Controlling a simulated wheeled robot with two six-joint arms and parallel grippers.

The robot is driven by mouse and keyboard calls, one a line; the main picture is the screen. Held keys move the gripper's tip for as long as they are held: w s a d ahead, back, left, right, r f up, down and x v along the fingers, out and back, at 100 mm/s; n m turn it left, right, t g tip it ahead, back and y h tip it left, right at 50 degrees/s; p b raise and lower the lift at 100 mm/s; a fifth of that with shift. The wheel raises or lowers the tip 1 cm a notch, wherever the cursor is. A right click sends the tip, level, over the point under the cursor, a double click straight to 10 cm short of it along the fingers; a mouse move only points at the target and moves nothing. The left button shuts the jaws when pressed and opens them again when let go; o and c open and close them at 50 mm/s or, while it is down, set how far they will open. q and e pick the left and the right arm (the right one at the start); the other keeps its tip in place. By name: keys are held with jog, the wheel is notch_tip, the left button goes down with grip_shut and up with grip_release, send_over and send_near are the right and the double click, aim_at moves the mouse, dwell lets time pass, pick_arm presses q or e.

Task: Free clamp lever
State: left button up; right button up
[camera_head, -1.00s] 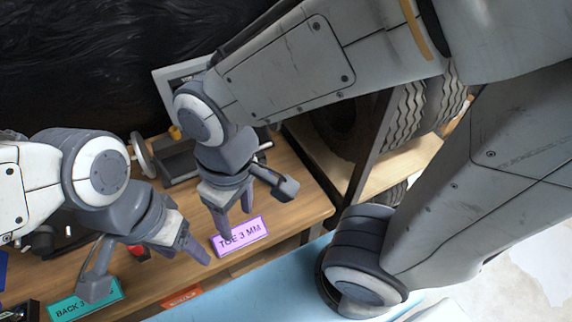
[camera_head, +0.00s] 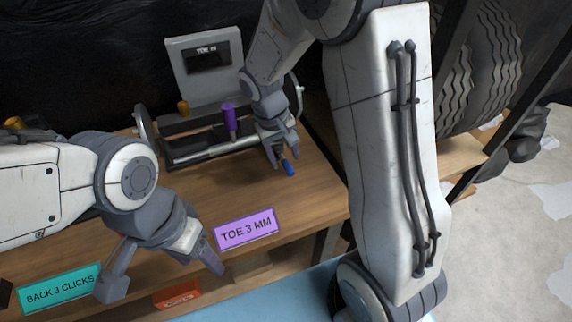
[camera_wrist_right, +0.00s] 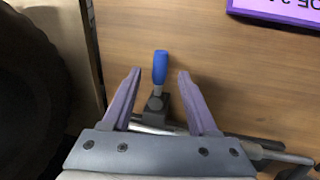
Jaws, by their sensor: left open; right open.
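The clamp lever, with a blue handle (camera_head: 289,169), sticks out at the right front of the toe fixture (camera_head: 205,150) on the bench. It also shows in the right wrist view as a blue handle (camera_wrist_right: 160,68) on a dark base. My right gripper (camera_head: 284,158) is open at the lever. In the right wrist view the fingers of my right gripper (camera_wrist_right: 158,76) stand on either side of the handle, with gaps to it. My left gripper (camera_head: 165,276) is open and empty over the front of the bench, away from the fixture.
The fixture carries a purple knob (camera_head: 229,117), an orange knob (camera_head: 183,107) and a display (camera_head: 206,58). A purple sign (camera_head: 247,230), a teal sign (camera_head: 60,288) and an orange sign (camera_head: 177,298) are at the bench front. Tyres (camera_head: 480,75) stand on a rack at right.

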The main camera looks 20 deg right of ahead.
aim_at(287, 165)
jog(key=shift+d+f, duration=0.15)
jog(key=shift+f, duration=0.7)
jog(key=shift+d+f, duration=0.15)
jog(key=shift+f, duration=0.65)
jog(key=shift+c, duration=0.2)
grip_shut()
jog(key=shift+r, duration=0.1)
